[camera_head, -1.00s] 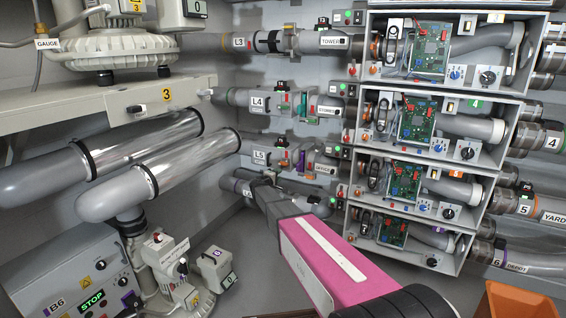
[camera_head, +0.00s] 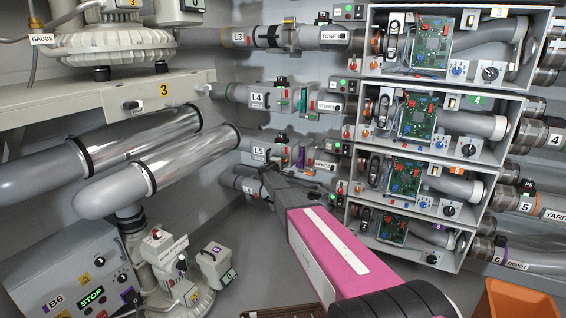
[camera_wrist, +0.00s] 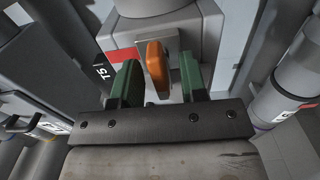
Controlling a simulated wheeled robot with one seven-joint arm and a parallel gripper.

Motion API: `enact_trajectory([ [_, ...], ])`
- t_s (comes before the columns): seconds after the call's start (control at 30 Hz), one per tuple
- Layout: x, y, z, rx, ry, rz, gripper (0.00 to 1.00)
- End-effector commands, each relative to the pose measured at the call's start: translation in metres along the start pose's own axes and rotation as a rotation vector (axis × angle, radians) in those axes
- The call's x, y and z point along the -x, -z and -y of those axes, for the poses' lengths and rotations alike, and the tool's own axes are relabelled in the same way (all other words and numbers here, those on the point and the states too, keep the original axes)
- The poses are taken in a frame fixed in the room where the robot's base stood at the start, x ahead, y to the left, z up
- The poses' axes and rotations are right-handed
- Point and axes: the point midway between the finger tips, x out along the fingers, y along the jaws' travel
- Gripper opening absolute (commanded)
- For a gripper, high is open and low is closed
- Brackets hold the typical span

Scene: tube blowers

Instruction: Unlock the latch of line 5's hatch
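Line 5's pipe, labelled L5 (camera_head: 259,152), runs along the back wall in the head view, below the L4 pipe. My gripper (camera_head: 270,172) reaches up to it from below, and the arm hides part of the fittings there. In the wrist view an orange latch handle (camera_wrist: 157,66) stands on a metal plate (camera_wrist: 172,45) on a grey fitting. The green fingers of my gripper (camera_wrist: 160,84) are open, one on each side of the handle, with small gaps visible. The L5 label (camera_wrist: 101,72) shows left of them.
Pipes L3 (camera_head: 239,37) and L4 (camera_head: 258,100) run above. Stacked housings with circuit boards (camera_head: 425,122) stand close on the right. Large grey ducts (camera_head: 150,175) and a STOP panel (camera_head: 92,296) are on the left. An orange bin (camera_head: 518,300) is at lower right.

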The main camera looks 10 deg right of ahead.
Motion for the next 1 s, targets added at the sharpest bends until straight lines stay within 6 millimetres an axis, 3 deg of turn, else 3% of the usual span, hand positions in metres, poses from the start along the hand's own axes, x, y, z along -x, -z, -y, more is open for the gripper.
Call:
enact_trajectory([
  [0.3,-0.0061,-0.0005,0.0000,0.000,0.000,0.000,0.39],
  [0.33,-0.0061,-0.0005,0.0001,0.000,0.000,0.000,0.36],
  [0.43,-0.0059,-0.0005,0.0001,0.000,0.000,0.000,0.04],
  [0.47,-0.0059,-0.0005,0.0001,0.000,0.000,0.000,0.00],
  [1.0,-0.0058,-0.0004,0.0003,0.118,0.000,0.000,0.00],
])
